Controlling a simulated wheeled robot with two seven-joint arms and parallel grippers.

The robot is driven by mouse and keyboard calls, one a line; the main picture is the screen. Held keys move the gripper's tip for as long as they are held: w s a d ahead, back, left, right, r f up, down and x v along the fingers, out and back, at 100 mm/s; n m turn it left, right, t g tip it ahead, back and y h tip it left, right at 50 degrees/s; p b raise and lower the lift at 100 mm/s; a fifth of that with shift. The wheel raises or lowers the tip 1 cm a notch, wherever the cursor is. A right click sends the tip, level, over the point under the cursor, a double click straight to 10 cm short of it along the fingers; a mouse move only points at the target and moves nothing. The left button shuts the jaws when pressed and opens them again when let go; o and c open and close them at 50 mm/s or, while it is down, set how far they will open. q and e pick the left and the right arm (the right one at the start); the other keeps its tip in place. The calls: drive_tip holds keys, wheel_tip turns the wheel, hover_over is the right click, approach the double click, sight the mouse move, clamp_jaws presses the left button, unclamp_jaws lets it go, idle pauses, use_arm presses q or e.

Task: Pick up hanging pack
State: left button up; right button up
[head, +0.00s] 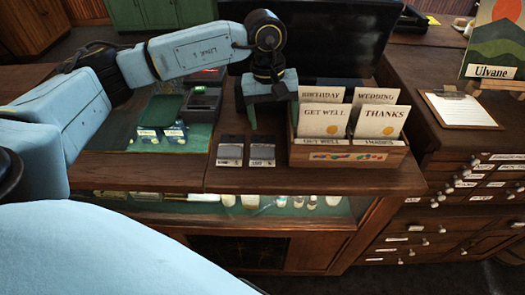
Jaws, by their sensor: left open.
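My left gripper (272,115) hangs down over the counter, with its arm coming in from the left. It is open, with one finger over the counter and the other by the left end of the card box. Nothing shows between the fingers. Two small dark packs with pale labels, a left one (230,151) and a right one (262,152), lie side by side below the gripper, apart from it. Two small blue-green packs (148,136) (174,134) lie further left. I cannot tell which is the hanging pack. My right gripper is not in view.
A wooden card box (350,156) holds several greeting cards right of the gripper. A dark device (203,103) stands left, and a large black panel (325,45) rises behind. The wooden counter (300,180) has a bare front strip. A clipboard (460,110) lies on a drawer cabinet at right.

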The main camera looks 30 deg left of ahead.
use_arm(q)
drive_tip(key=a+y, duration=0.2)
drive_tip(key=a, duration=0.2)
hover_over(263, 149)
drive_tip(key=f, duration=0.6)
drive_tip(key=shift+s+a+f+p, duration=0.15)
drive_tip(key=shift+s+f+p, duration=0.1)
drive_tip(key=shift+p, duration=0.15)
drive_tip(key=shift+w+f+p, duration=0.15)
drive_tip(key=shift+f+p, duration=0.15)
drive_tip(key=shift+f, duration=1.2)
drive_tip(key=shift+w+f+p, duration=0.1)
drive_tip(key=shift+f+p, duration=0.2)
drive_tip(key=shift+f, duration=1.15)
drive_tip(key=shift+c, duration=0.4)
drive_tip(key=c, duration=0.7)
drive_tip(key=shift+o, duration=0.2)
wheel_tip(263, 149, up, 10)
drive_tip(key=b, duration=0.1)
